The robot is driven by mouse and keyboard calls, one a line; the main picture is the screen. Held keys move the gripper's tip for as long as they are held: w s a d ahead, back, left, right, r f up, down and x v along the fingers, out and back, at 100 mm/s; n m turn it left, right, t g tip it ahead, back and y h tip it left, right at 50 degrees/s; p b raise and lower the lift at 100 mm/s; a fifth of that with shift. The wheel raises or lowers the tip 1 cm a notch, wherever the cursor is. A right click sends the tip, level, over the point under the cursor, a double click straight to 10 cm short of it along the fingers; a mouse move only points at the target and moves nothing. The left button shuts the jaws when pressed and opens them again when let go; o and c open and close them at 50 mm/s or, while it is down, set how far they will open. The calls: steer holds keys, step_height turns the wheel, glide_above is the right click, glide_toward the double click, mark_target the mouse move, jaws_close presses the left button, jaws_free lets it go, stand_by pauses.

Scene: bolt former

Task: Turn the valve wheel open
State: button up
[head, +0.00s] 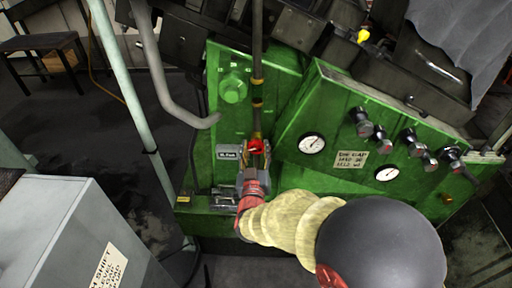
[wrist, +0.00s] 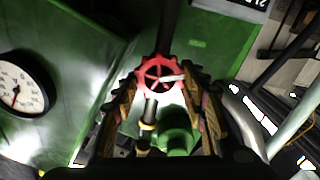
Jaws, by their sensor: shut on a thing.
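The valve wheel (wrist: 161,78) is a small red spoked handwheel in front of a green machine panel. In the wrist view it sits between the tips of my gripper (wrist: 163,82), whose two toothed fingers reach it from both sides and are shut on its rim. In the head view the wheel (head: 256,146) shows as a small red spot on the dark vertical pipe (head: 257,50). My gripper (head: 255,165) comes up to it from below, and the fingers and wrist hide part of the wheel.
The green machine (head: 300,185) carries gauges (head: 312,143) and several knobs to the right. A grey bent pipe (head: 160,85) and a pale post (head: 130,90) stand to the left. A grey cabinet (head: 60,225) is at lower left. Dark floor lies open between them.

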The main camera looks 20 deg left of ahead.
steer(key=shift+n+p, duration=0.3)
steer(key=shift+n, duration=0.9)
steer(key=o, duration=0.9)
steer(key=v, duration=1.2)
steer(key=shift+a+f, duration=0.1)
